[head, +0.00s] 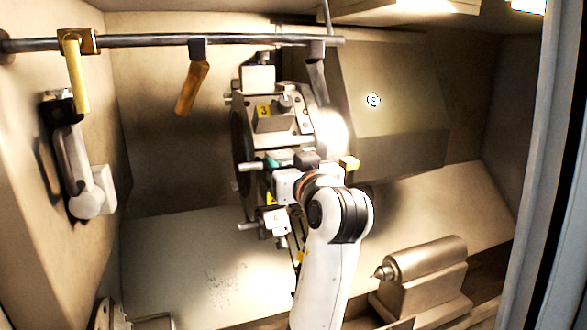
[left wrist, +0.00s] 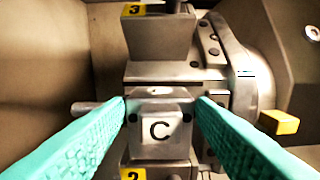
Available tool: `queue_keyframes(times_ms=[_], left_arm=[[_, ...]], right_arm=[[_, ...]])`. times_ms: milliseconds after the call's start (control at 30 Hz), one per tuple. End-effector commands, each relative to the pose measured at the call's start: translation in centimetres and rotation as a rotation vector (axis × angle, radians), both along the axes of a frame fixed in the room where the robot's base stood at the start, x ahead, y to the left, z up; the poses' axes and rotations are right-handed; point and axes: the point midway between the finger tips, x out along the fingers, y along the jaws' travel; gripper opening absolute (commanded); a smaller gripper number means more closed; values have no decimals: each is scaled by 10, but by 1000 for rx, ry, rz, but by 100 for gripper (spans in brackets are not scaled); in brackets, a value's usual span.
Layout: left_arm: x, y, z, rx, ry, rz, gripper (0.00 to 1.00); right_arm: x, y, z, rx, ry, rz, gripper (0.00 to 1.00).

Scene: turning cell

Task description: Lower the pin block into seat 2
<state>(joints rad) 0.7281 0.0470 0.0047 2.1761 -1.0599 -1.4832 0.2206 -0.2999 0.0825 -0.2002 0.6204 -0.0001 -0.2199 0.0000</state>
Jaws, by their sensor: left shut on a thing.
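My left gripper (left wrist: 160,112) has teal fingers on both sides of a grey block marked C (left wrist: 159,148), shut on it. A round pin sticks out to the left of this block, which I take as the pin block. A yellow label 2 (left wrist: 134,174) shows just below it on the turret. In the head view the left gripper (head: 285,163) is at the turret's front face, partly hidden by its own wrist. The block lies close in front of the turret face; I cannot tell whether it touches the seat.
The turret carries a block by yellow label 3 (head: 263,112) above and another tool block (head: 275,220) below. A rail (head: 140,41) with hanging handles crosses above. A tailstock (head: 425,260) stands lower right.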

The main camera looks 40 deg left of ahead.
Motion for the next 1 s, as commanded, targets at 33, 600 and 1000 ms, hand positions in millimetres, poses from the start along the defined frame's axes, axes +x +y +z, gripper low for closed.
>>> queue_keyframes(times_ms=[33,600,1000], left_arm=[[1,3,3,7,-7,0,0],[5,12,-16,6,-9,-1,0],[5,12,-17,6,-8,-1,0]], right_arm=[[0,0,0,0,0,0,0],[0,3,-16,3,1,-3,0],[0,3,-17,4,1,-2,0]])
